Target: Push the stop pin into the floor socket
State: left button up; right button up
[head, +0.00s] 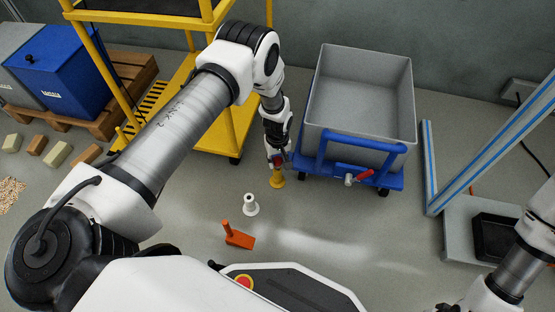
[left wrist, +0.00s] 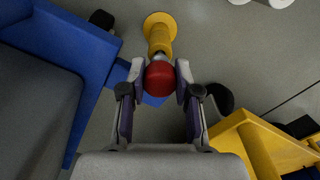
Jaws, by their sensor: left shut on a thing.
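The stop pin shows in the left wrist view as a red ball knob (left wrist: 160,78) on a short bright shaft. My left gripper (left wrist: 161,72) is shut on the knob, with one finger on each side. The yellow floor socket (left wrist: 159,27), a tube on a round flange, is in line with the pin. The shaft meets the socket's mouth; how deep it sits inside is hidden. In the head view my left gripper (head: 277,158) is right above the yellow socket (head: 277,179). My right arm shows at the lower right, but its fingers are out of frame.
A blue cart with a grey tub (head: 360,115) stands close right of the socket. A yellow rack (head: 205,140) stands to the left. A white flanged piece (head: 251,206) and an orange wedge (head: 239,240) are on the floor nearer me. Floor right of them is clear.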

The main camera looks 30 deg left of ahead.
pick_arm(q)
jog(key=shift+r, duration=0.1)
jog(key=shift+r+p, duration=1.45)
jog(key=shift+r, duration=0.15)
dwell(0.6)
jog(key=shift+f, duration=0.2)
jog(key=shift+f, duration=0.35)
jog(key=shift+f+b, duration=1.1)
jog(key=shift+f, duration=0.05)
jog(key=o, duration=1.2)
jog(key=shift+c, duration=0.2)
